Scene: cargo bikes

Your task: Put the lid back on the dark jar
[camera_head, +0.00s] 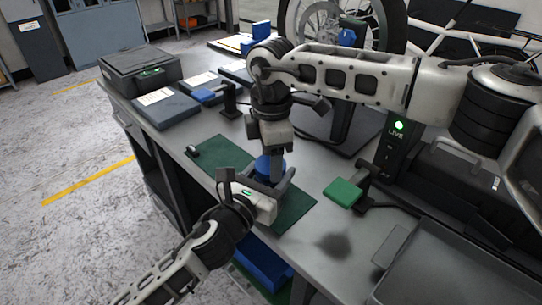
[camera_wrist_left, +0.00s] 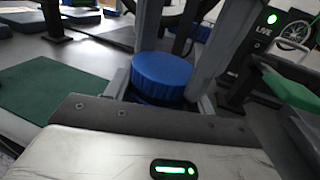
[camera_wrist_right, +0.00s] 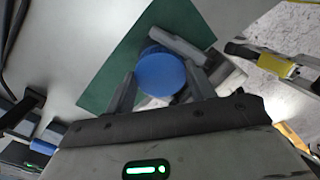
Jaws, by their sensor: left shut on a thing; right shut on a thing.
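The round blue lid (camera_head: 264,166) is over the green mat, between the fingers of my right gripper (camera_head: 269,160), which points down from above. In the right wrist view the lid (camera_wrist_right: 160,72) sits between both right fingers. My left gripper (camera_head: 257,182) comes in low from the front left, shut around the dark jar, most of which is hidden. In the left wrist view a dark strip of the jar (camera_wrist_left: 150,98) shows directly under the lid (camera_wrist_left: 162,72). The lid looks level and at the jar's top; whether it is fully seated I cannot tell.
The green mat (camera_head: 216,155) lies on the grey workbench (camera_head: 330,225). A green block (camera_head: 343,191) is to the right, near a grey tray (camera_head: 450,262). A black case (camera_head: 140,68) and flat boxes are at the back left. A bike wheel (camera_head: 330,25) stands behind.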

